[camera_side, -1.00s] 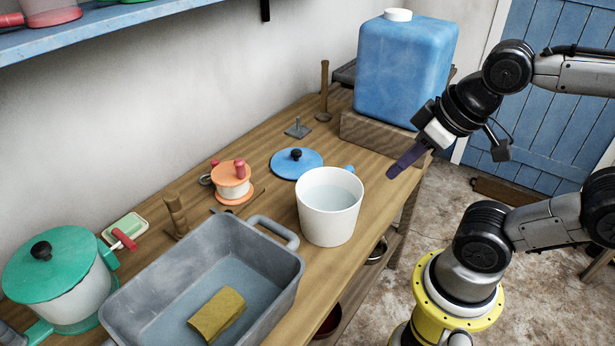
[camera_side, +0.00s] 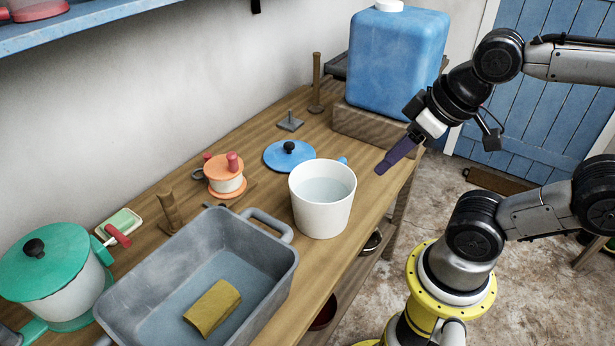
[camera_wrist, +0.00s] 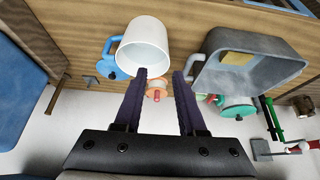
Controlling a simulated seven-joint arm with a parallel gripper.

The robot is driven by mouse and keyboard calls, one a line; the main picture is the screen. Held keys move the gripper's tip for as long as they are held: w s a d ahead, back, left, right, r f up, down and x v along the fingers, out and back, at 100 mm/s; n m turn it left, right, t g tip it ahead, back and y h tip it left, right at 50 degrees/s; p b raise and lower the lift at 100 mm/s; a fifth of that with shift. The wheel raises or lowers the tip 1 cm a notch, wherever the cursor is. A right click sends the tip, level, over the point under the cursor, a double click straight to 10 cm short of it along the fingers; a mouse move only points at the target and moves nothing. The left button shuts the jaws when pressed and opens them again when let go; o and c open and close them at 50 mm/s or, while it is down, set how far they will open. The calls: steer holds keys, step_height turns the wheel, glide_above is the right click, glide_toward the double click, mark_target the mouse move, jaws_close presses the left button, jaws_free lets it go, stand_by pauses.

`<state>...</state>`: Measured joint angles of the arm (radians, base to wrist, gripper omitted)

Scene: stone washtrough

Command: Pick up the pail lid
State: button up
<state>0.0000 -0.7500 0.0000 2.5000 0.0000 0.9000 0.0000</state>
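The pail lid is a round blue disc with a black knob (camera_side: 288,156). It lies flat on the bench behind the white pail (camera_side: 322,205), which holds water and has a blue handle. In the wrist view the blue lid (camera_wrist: 108,60) is at upper left, beside the pail (camera_wrist: 145,40). My gripper (camera_side: 381,168) is in the air right of the pail, away from the lid. In the wrist view my gripper (camera_wrist: 160,76) has its two dark purple fingers apart, with nothing held between them.
A grey basin (camera_side: 118,312) with a yellow cloth (camera_side: 212,309), a green-lidded pot (camera_side: 50,262) and an orange-lidded pot (camera_side: 224,172) stand left. A big blue container (camera_side: 395,62) stands on a wooden block behind. A small metal stamp-like piece (camera_side: 290,121) lies beyond the lid.

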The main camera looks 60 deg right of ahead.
steer(key=o, duration=0.5)
